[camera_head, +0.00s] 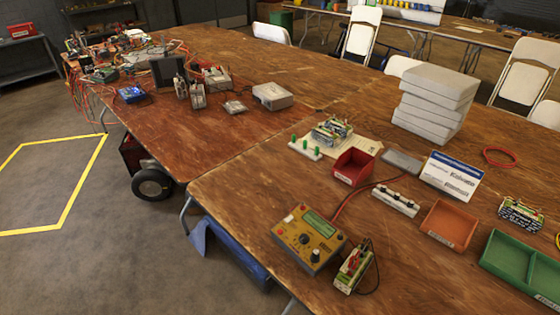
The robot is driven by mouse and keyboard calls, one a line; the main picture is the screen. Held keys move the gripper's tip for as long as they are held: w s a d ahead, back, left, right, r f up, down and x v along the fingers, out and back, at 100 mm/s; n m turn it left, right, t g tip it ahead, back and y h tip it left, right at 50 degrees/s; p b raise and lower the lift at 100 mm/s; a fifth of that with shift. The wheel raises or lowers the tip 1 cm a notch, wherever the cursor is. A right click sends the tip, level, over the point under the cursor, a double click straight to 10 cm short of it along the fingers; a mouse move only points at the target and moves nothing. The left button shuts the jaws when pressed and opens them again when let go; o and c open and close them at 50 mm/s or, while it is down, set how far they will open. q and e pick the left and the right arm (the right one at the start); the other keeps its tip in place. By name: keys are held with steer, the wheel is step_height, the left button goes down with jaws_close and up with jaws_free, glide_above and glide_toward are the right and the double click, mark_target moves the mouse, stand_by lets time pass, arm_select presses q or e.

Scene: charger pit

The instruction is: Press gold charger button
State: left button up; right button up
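The gold charger (300,252) sits near the front edge of the nearer wooden table. Its top face has a greenish display (319,223), a dark round knob (304,239) and small controls that are too small to tell apart clearly. A red spot shows near its left corner. A red cable runs from the charger toward the red bin. A small battery-like pack (352,268) with a black lead stands just to its right. Neither of my grippers is in view, so I cannot see their state or where they are relative to the charger.
On the same table are a red bin (352,167), an orange tray (449,222), a green tray (515,260), a white sign (452,176) and stacked grey boxes (434,100). A blue container (236,252) is below the table. Open floor lies left.

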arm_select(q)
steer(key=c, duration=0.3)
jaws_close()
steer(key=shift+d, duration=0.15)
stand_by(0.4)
